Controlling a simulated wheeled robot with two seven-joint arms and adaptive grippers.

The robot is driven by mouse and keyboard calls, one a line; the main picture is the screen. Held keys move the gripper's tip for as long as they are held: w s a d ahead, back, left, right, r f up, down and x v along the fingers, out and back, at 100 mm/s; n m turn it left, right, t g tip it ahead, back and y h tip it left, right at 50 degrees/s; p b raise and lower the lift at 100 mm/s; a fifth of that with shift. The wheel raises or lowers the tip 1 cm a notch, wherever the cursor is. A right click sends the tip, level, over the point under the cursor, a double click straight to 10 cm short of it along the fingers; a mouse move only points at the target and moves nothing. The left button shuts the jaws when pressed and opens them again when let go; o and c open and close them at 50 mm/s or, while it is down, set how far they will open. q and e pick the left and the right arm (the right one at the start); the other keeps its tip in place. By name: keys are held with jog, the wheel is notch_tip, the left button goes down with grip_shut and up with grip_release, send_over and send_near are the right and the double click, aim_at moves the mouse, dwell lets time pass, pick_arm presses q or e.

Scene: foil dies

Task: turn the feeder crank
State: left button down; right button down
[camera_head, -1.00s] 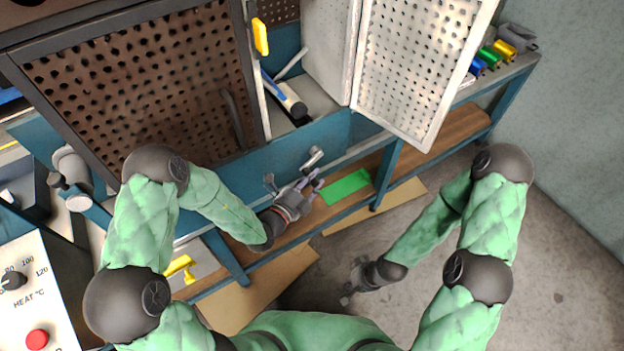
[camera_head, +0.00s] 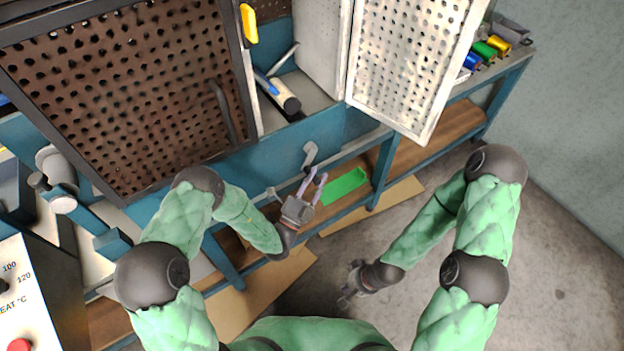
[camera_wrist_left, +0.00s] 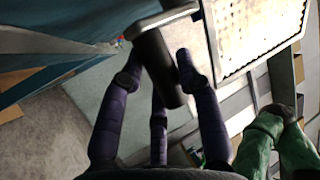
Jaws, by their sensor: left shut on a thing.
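The feeder crank (camera_head: 309,153) sticks out from the blue front of the bench as a short grey metal arm. In the left wrist view its dark cylindrical handle (camera_wrist_left: 158,68) hangs from a metal arm and lies between my fingers. My left gripper (camera_head: 314,176), with purple fingers, is shut on this handle; it also shows in the left wrist view (camera_wrist_left: 157,80). In the head view the handle is mostly hidden by the fingers. My right gripper (camera_head: 348,297) hangs low above the floor, away from the crank, and its finger opening is too small to tell.
A perforated brown panel (camera_head: 130,95) stands at the left, and a pale perforated door (camera_head: 408,65) stands open above the bench. A green tray (camera_head: 345,187) lies on the lower shelf beside my left gripper. Open floor (camera_head: 530,270) is at the right.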

pick_arm(q)
jog(key=shift+w+d+f+n+t, duration=0.2)
jog(key=shift+n+t, duration=0.1)
jog(key=shift+t, duration=0.1)
jog(key=shift+r, duration=0.1)
jog(key=c, duration=0.8)
grip_release()
jog(key=shift+c, duration=0.2)
jog(key=shift+s+a, duration=0.1)
jog(key=shift+s, duration=0.05)
jog(key=v, duration=1.2)
